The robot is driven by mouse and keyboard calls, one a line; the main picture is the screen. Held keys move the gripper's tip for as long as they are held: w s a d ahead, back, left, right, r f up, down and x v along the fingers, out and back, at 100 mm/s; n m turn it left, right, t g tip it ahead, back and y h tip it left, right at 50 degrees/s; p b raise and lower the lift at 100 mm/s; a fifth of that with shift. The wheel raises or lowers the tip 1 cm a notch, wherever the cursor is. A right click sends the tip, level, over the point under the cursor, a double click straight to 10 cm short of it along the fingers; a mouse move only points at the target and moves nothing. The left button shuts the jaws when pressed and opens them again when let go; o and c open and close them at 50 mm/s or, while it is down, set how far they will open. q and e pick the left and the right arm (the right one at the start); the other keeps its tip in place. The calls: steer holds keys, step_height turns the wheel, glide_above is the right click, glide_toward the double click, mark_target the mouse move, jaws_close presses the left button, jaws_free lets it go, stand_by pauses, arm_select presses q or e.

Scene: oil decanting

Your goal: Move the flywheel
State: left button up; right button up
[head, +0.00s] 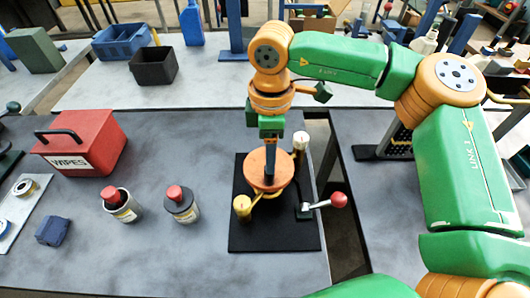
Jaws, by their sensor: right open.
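The flywheel, which I take to be the orange disc (257,181), sits over a black base plate (275,236) on the grey table. My right gripper (270,176) points straight down over the disc, its dark fingers at or just above the middle of the disc. I cannot tell whether they touch it. The jaws are open, though seen edge-on. My left gripper is not in view.
A red WIPES box (88,145) and two red-capped containers (124,206) (181,204) stand left of the plate. A small blue block (53,231) lies farther left. A gap separates this table from the right one. Blue and black bins (152,67) stand behind.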

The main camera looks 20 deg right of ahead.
steer(key=f, duration=0.1)
steer(key=f+p, duration=0.1)
steer(key=f, duration=0.1)
steer(key=s+f+p, duration=0.1)
steer(key=f, duration=0.1)
steer(key=shift+a+f, duration=0.1)
steer(key=shift+f, duration=0.1)
steer(key=shift+w+f, duration=0.15)
steer(key=shift+f, duration=0.2)
jaws_close()
